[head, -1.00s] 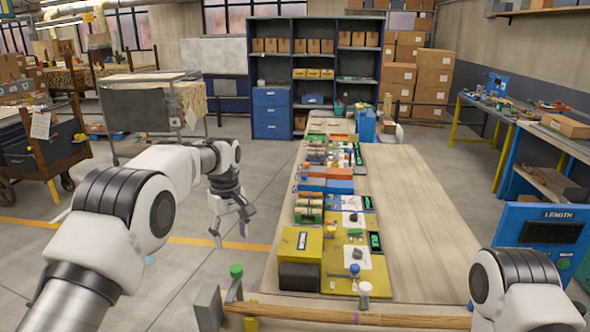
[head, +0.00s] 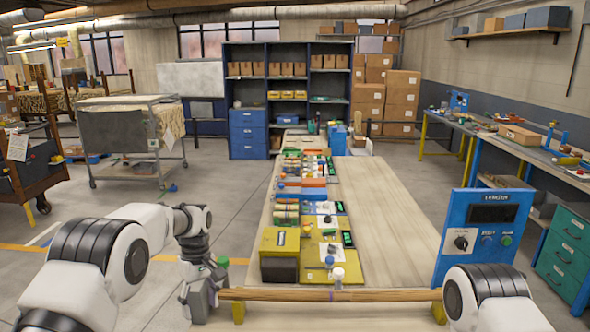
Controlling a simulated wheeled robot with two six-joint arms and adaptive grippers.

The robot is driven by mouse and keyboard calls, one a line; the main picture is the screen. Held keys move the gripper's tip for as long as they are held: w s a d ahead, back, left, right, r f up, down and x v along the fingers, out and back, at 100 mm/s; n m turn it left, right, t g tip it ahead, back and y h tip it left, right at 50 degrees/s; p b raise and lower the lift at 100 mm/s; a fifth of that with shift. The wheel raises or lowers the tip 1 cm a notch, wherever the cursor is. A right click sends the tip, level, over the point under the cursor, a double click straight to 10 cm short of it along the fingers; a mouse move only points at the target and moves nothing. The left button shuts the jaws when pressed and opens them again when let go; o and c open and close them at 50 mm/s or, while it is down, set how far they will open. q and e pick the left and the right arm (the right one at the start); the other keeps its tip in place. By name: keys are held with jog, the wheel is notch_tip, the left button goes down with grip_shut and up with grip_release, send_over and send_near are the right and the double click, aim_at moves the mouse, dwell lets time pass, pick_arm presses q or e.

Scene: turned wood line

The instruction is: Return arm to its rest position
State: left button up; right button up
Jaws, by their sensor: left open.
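My left arm comes in from the left, and its gripper (head: 192,285) hangs low, left of the workbench (head: 395,245), beside the left end of a long wooden rod (head: 300,294). The gripper is open, partly merged in view with a grey block at the rod's end, and I see nothing held in it. Whether it touches the block I cannot tell. Of my right arm only the white and black links show at the lower right; its gripper is out of view.
A yellow box (head: 280,246) and a yellow board (head: 322,258) sit at the bench's near left edge. A blue panel (head: 457,262) with a display and knobs stands at the right. The bench's right half is clear. Open floor lies left of the bench.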

pick_arm(q)
jog(key=s+a+f+m+g+b, duration=0.1)
jog(key=s+a+f+g+b, duration=0.2)
jog(key=s+f, duration=2.25)
jog(key=s+f+m+t, duration=0.1)
jog(key=s+m+t, duration=0.4)
jog(key=s, duration=1)
jog(key=shift+s+f+m+b, duration=0.25)
jog(key=shift+f+m+b, duration=0.2)
jog(key=shift+m, duration=0.75)
jog(key=shift+s+t, duration=0.1)
jog(key=shift+t, duration=0.2)
